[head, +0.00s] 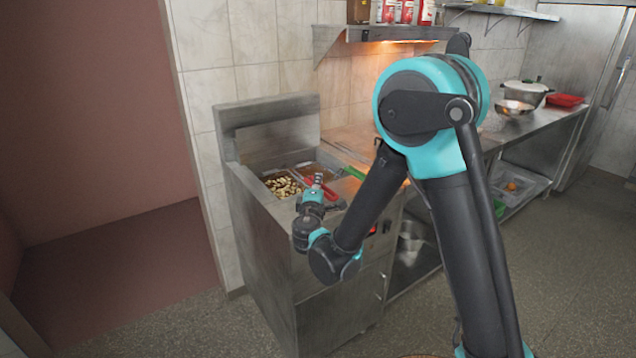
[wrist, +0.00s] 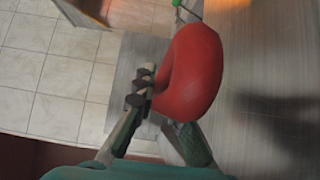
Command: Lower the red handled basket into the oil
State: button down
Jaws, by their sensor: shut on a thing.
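The deep fryer (head: 262,225) stands against the tiled wall in the head view, with wells in its top. A basket's red handle (head: 328,192) shows beside my gripper (head: 316,190), over the fryer's front edge. In the wrist view the thick red handle (wrist: 195,70) fills the middle, and my gripper (wrist: 165,115) is shut on it. Pale chunks of food (head: 283,186) lie in the left part of the fryer top. How deep the red-handled basket sits, and the oil level under it, I cannot tell.
A green handle (head: 354,173) is just right of the red one; it also shows at the top of the wrist view (wrist: 180,4). A shelf (head: 385,37) with red containers hangs above. A steel counter (head: 535,117) with a pot (head: 524,93) extends right.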

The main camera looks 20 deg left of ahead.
jog(key=shift+f, duration=0.4)
jog(key=c, duration=1.5)
grip_release()
jog(key=shift+s, duration=0.1)
